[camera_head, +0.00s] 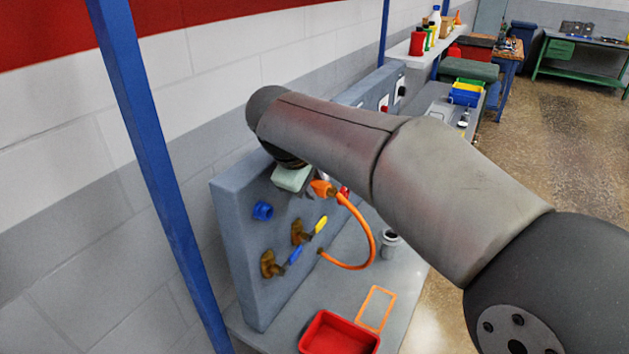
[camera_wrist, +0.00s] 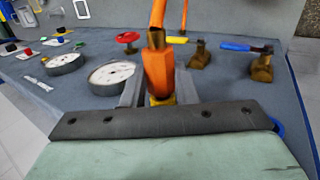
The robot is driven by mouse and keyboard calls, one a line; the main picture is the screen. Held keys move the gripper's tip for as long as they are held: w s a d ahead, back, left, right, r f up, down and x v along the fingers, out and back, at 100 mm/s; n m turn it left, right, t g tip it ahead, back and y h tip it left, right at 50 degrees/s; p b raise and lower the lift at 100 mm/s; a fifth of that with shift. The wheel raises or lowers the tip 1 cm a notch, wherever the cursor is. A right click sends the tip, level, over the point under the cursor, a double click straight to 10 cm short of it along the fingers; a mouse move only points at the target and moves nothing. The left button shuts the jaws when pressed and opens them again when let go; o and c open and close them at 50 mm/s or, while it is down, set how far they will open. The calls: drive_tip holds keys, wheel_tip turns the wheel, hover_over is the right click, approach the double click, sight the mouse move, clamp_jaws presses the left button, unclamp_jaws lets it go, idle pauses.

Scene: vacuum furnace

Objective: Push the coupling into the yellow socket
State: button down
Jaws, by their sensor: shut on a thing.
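The orange coupling (camera_head: 322,187) on the end of an orange hose is at the upright grey panel in the head view. My gripper (camera_wrist: 160,82) is shut on the coupling, with one grey finger on each side of it in the wrist view. A small yellow part (camera_wrist: 161,100) shows at the coupling's panel-side end. I cannot tell whether it is the yellow socket or the coupling's own tip, nor how deep the coupling sits. In the head view my arm and gripper body cover that spot.
Brass valves with a yellow handle (camera_head: 320,225) and a blue handle (camera_head: 295,255) stick out nearby. Two round gauges (camera_wrist: 112,77) stand beside the coupling. A red tray (camera_head: 338,335) is on the bench.

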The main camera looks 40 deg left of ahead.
drive_tip(key=shift+a, duration=0.4)
idle(0.4)
drive_tip(key=c, duration=1.1)
unclamp_jaws()
drive_tip(key=shift+s, duration=0.1)
drive_tip(key=shift+o, duration=0.2)
drive_tip(key=a+v, duration=0.1)
drive_tip(key=v, duration=1.6)
drive_tip(key=shift+d+r+b, duration=0.25)
drive_tip(key=shift+d+b, duration=0.05)
drive_tip(key=shift+d, duration=0.2)
